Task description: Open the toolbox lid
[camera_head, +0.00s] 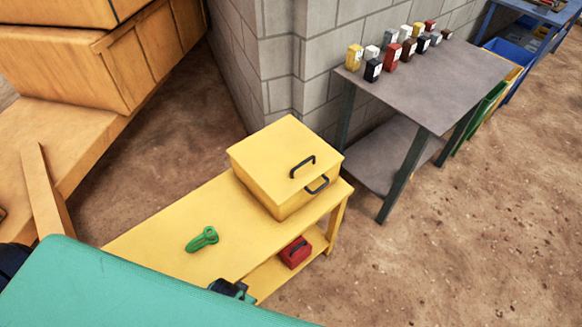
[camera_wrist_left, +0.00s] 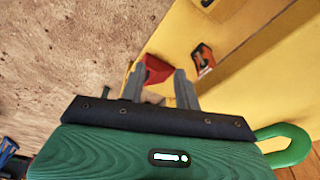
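The yellow toolbox (camera_head: 265,170) sits on the far end of a yellow bench (camera_head: 150,235) in the head view. Its lid (camera_head: 275,145) is down, with one dark handle (camera_head: 303,166) on top and another dark handle (camera_head: 318,185) on the front side. In the left wrist view the two grey fingers of my left gripper (camera_wrist_left: 159,75) are spread apart with nothing held. In the head view a dark part at the bench's near edge may belong to it, mostly hidden by a teal part of mine. My right gripper is not in view.
A green tool (camera_head: 203,239) lies on the bench. A red box (camera_head: 295,252) is on its lower shelf and shows beyond my fingers in the left wrist view (camera_wrist_left: 155,70). A grey table (camera_head: 430,90) with several small boxes stands right, by a block wall (camera_head: 300,50).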

